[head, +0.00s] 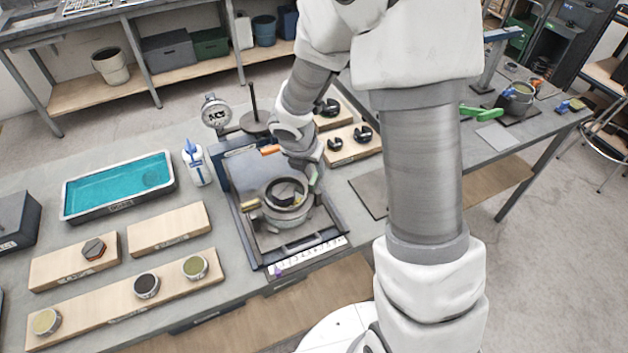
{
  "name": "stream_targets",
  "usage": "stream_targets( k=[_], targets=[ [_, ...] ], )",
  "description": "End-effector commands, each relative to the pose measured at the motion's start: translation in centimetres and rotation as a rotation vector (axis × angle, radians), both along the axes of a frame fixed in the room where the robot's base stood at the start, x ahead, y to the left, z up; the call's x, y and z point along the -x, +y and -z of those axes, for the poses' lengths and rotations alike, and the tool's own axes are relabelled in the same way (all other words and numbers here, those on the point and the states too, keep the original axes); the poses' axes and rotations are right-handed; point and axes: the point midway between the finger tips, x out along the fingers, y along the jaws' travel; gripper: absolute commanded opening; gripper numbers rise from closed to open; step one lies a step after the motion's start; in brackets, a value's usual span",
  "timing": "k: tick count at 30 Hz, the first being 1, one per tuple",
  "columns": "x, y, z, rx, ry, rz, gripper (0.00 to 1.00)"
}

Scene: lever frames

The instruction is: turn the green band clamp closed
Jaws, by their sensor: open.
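A round metal ring fixture (290,217) with a dark round cup (286,191) in it sits in a grey tray on the bench. A pale green part (316,180) shows at the ring's upper right, beside my gripper (308,168). It looks like the handle of the green band clamp, but my wrist partly covers it. My gripper is open and points down at the ring's far right side. The fingertips are too small and covered to tell whether they touch the green part. A brighter green handle (478,112) sticks out left from a pot (518,97) on the right bench.
A dial gauge (216,112) and an orange part (270,150) stand behind the ring. Wooden boards with dark clamps (362,134) lie behind right. A teal-filled tray (118,186), a bottle (196,163) and boards with small cups (146,285) lie left.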

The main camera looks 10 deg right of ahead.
Motion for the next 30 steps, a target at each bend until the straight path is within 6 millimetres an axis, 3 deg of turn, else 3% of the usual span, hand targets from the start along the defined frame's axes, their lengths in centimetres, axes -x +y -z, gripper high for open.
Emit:
stream_targets(
  k=[3,9,15,24,30],
  targets=[
    [-0.7,-0.5,2.8,0.0,0.003,-0.001,0.5],
    [-1.9,-1.2,5.8,0.0,0.002,-0.001,0.5],
    [-2.4,-1.6,7.1,-0.002,0.0,0.001,0.5],
    [-2.5,-1.7,7.3,-0.001,-0.001,0.001,0.5],
    [-2.5,-1.6,7.3,-0.001,-0.001,0.001,0.16]
  ],
)
